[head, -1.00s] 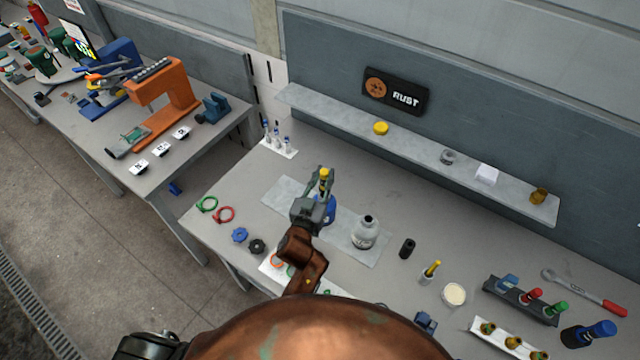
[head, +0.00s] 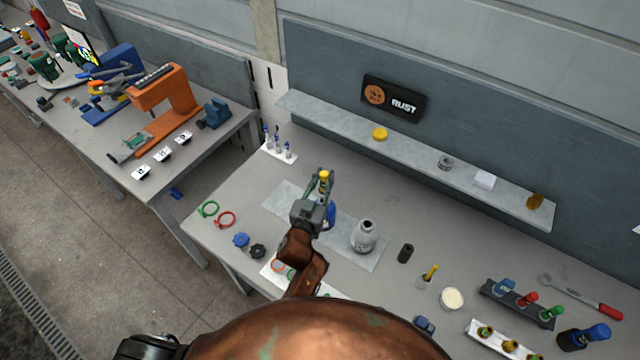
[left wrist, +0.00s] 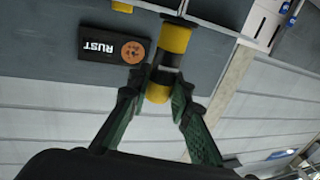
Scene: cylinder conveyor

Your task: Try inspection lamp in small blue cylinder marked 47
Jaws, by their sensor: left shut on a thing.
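My left gripper (head: 324,188) is shut on a yellow and black inspection lamp (head: 324,175), held upright above the bench. In the left wrist view the lamp (left wrist: 166,52) stands between the two green-padded fingers of the gripper (left wrist: 160,88). A small blue cylinder (head: 330,216) stands on a grey mat just behind and right of the gripper, partly hidden by it. No number can be read on it. A grey bottle (head: 364,238) with a dark open neck stands right of it on the mat.
The grey mat (head: 282,206) lies mid-bench. Green (head: 208,209) and red (head: 226,219) rings and two knobs lie to the left. A black cylinder (head: 405,253), a white dish (head: 452,298) and racks stand right. A wall shelf (head: 410,151) runs behind.

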